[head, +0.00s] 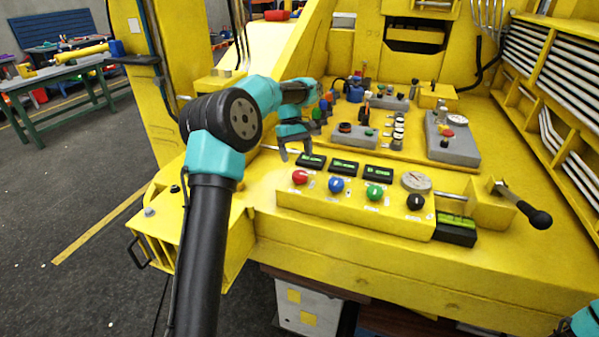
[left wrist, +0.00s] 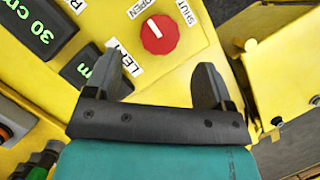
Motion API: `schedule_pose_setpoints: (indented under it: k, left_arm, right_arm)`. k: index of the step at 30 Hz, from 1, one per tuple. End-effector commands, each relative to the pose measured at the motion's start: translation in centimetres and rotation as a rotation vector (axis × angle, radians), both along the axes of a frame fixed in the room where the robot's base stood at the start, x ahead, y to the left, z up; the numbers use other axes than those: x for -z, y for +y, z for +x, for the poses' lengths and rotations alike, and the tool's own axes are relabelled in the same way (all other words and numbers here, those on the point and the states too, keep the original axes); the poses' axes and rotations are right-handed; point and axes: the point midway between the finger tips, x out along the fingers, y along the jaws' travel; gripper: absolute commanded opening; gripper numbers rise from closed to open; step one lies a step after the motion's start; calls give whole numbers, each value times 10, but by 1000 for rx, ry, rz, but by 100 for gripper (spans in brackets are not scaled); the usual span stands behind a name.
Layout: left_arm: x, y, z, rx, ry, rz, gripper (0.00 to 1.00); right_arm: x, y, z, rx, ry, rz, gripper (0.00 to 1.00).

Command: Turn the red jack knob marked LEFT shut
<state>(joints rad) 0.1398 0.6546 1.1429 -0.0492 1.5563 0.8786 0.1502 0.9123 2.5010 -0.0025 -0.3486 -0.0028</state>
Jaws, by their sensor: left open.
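The red knob (head: 300,177) is the leftmost of a row of coloured knobs on the yellow control panel (head: 345,209). In the left wrist view the red knob (left wrist: 159,34) has a LEFT label (left wrist: 118,52) beside it, and OPEN (left wrist: 140,8) and SHUT (left wrist: 187,13) labels. Its white line points towards the OPEN label. My left gripper (head: 296,155) is open and empty, just behind and above the red knob. In the left wrist view the knob lies beyond the fingertips (left wrist: 162,75), roughly between them and apart from both. My right gripper is not in view.
Blue (head: 336,184), green (head: 374,193) and black (head: 415,202) knobs sit to the right. Small green displays (head: 345,167) stand behind the row. A gauge (head: 416,182) and a black-handled lever (head: 525,207) are further right. Grey control boxes (head: 358,136) lie behind.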

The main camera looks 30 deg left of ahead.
Motion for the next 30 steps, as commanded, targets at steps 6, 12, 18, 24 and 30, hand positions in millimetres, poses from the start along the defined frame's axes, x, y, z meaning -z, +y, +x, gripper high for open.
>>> schedule_pose_setpoints:
  k: [6,12,18,24,30]
  left_arm:
    - [33,-11,-9,1,3,-1,76]
    - [54,-18,-13,0,1,1,76]
    - [58,-20,-14,0,-1,1,76]
    - [58,-20,-14,0,0,0,73]
    - [58,-20,-14,0,0,0,54]
  right_arm:
    - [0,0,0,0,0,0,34]
    - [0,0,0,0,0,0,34]
    - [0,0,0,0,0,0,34]
    - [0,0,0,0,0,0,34]
    - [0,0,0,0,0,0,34]
